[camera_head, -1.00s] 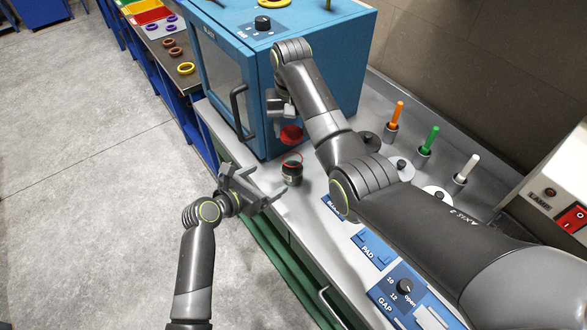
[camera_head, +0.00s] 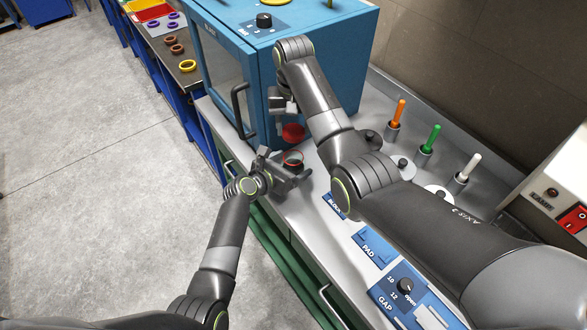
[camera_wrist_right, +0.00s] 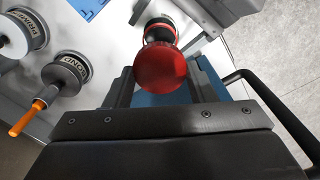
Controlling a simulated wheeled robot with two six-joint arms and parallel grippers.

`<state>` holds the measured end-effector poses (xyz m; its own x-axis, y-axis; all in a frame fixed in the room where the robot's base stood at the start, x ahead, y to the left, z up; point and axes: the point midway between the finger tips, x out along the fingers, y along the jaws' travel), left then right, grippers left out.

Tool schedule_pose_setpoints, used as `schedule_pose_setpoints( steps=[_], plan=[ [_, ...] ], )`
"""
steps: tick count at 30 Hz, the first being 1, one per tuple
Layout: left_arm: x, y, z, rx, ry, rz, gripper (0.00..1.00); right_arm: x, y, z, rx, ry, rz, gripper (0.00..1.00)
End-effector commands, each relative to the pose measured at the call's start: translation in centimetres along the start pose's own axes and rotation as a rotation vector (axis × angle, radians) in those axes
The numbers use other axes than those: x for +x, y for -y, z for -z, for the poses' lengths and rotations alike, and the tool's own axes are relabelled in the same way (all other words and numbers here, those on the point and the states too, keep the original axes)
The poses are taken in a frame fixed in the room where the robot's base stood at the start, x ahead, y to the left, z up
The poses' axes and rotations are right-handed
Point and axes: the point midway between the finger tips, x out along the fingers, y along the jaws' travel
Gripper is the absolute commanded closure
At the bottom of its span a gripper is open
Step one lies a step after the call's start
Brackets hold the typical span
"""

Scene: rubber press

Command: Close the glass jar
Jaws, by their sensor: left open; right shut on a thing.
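The glass jar (camera_head: 293,159) stands on the grey bench in front of the blue cabinet, with a reddish ring at its rim and dark contents. My left gripper (camera_head: 286,164) is open, its fingers on either side of the jar; contact cannot be told. The red lid (camera_head: 292,132) is held above the jar by my right gripper (camera_head: 287,120), which is shut on it. In the right wrist view the lid (camera_wrist_right: 161,68) covers part of the jar (camera_wrist_right: 160,28), and my left fingers show at the top. The lid is apart from the jar.
The blue cabinet (camera_head: 320,65) with a black door handle (camera_head: 241,110) stands close behind the lid. Pegs with orange (camera_head: 399,112), green (camera_head: 432,138) and white (camera_head: 467,167) handles stand at the right. Blue labelled panels (camera_head: 373,249) lie along the bench front.

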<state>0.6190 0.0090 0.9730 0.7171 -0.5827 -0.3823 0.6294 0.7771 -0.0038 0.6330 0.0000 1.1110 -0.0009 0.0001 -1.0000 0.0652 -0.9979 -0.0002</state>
Motion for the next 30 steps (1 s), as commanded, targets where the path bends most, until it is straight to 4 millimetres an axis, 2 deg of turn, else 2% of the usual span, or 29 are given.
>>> schedule_pose_setpoints(
  steps=[6,17,30],
  plan=[
    [1.11,0.02,-0.04,0.001,0.000,0.000,0.15,0.00,0.01,0.00,0.000,0.000,0.000,0.71],
    [1.24,0.02,0.02,0.000,-0.001,0.000,0.16,-0.01,0.01,0.00,0.000,0.000,0.000,0.71],
    [1.22,0.01,0.03,0.000,-0.001,0.000,0.74,-0.01,0.01,0.00,0.000,0.000,0.000,0.71]
  ],
)
